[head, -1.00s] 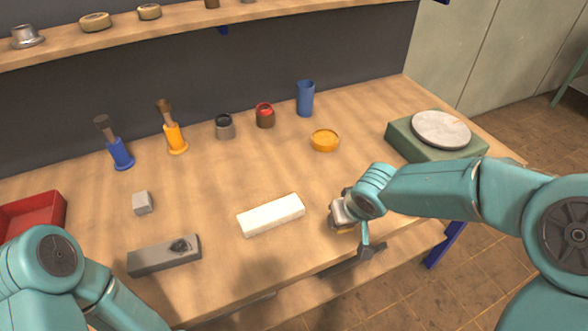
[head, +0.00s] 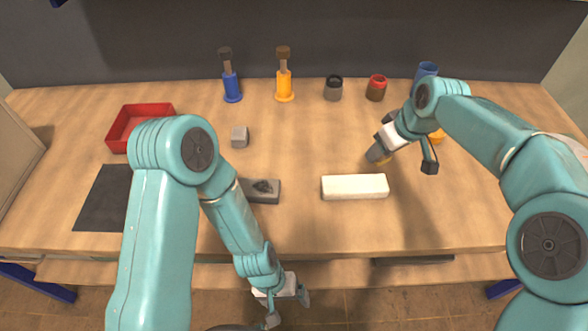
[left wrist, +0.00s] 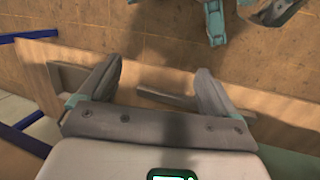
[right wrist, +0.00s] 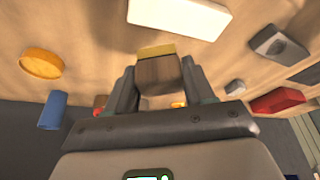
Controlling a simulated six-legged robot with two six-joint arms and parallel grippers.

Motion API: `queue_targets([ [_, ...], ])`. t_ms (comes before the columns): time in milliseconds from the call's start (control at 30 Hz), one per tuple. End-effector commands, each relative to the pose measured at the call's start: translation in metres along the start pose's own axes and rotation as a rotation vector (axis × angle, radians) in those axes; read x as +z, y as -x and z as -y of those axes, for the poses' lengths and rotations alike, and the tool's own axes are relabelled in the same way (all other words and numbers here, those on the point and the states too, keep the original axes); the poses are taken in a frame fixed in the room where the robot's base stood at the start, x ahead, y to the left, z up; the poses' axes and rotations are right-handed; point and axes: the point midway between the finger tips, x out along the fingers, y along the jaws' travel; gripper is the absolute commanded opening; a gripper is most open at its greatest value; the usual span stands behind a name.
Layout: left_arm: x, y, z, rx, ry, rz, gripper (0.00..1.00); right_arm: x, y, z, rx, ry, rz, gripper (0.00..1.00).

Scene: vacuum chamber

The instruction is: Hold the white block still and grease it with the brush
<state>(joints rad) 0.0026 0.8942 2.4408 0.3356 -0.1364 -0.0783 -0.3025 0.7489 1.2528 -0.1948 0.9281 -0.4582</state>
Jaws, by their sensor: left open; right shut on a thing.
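The white block (head: 355,186) lies flat on the wooden table near its front edge, right of centre; it also shows at the top of the right wrist view (right wrist: 178,14). My right gripper (head: 388,147) is shut on the brush (head: 377,155), a brown piece with a yellow end (right wrist: 158,70). It holds the brush behind and right of the block, apart from it. My left gripper (head: 285,298) is open and empty, in front of the table's front edge and left of the block. In the left wrist view its fingers (left wrist: 158,85) stand wide apart with nothing between them.
A dark grey bar (head: 262,190) lies left of the block, partly behind my left arm. A small grey cube (head: 239,136) and a red tray (head: 125,122) are further left. Blue (head: 232,87) and orange (head: 284,86) holders stand at the back.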

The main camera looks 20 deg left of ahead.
Motion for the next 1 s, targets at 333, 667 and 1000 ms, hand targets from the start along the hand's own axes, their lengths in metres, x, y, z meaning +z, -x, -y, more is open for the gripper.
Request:
queue_targets([
  [333, 0.007, 0.069, -0.119, 0.176, 0.108, 0.128, 0.92, 0.001, 0.001, -0.001, 0.002, -0.003, -0.001, 0.29],
  [667, -0.049, 0.125, -0.157, 0.419, 0.555, 0.273, 0.92, 0.001, 0.001, -0.001, 0.002, -0.003, -0.001, 0.29],
  [1000, -0.167, 0.186, -0.095, 0.705, 1.203, 0.449, 0.92, 0.001, 0.001, -0.002, 0.002, -0.004, -0.001, 0.29],
])
